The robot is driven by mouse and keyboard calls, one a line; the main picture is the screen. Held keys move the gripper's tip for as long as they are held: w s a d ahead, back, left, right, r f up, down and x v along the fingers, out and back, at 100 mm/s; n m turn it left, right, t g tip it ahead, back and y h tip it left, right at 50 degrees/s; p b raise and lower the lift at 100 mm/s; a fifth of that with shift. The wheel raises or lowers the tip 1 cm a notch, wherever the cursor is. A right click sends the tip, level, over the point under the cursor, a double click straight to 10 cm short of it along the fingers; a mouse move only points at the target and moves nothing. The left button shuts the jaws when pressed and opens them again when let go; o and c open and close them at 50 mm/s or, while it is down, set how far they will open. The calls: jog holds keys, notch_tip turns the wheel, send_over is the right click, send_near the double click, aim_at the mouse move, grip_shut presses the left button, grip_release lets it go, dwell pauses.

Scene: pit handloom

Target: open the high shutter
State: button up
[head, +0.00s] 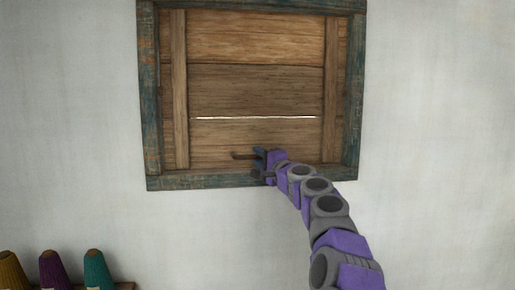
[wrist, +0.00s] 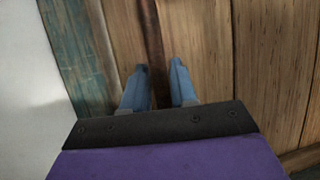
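The high shutter (head: 255,80) is made of brown wooden planks with upright battens and sits closed in a worn blue-green frame (head: 152,100) on the wall. A short dark handle bar (head: 243,156) is low on the shutter, near its middle. My gripper (head: 259,164) is at the right end of this bar, just above the frame's lower rail. In the wrist view, the two blue fingers (wrist: 160,75) are apart, with the dark bar (wrist: 152,30) running toward the gap between them. Some gap shows beside the bar. Whether a finger touches it, I cannot tell.
A thin bright slit (head: 255,117) runs across the planks above the handle. Several coloured yarn cones (head: 52,272) stand on a ledge at the lower left. The pale wall around the shutter is bare.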

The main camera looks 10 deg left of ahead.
jog(key=shift+w+a+p, duration=0.45)
jog(key=shift+w, duration=0.05)
jog(key=c, duration=0.5)
jog(key=shift+f, duration=0.1)
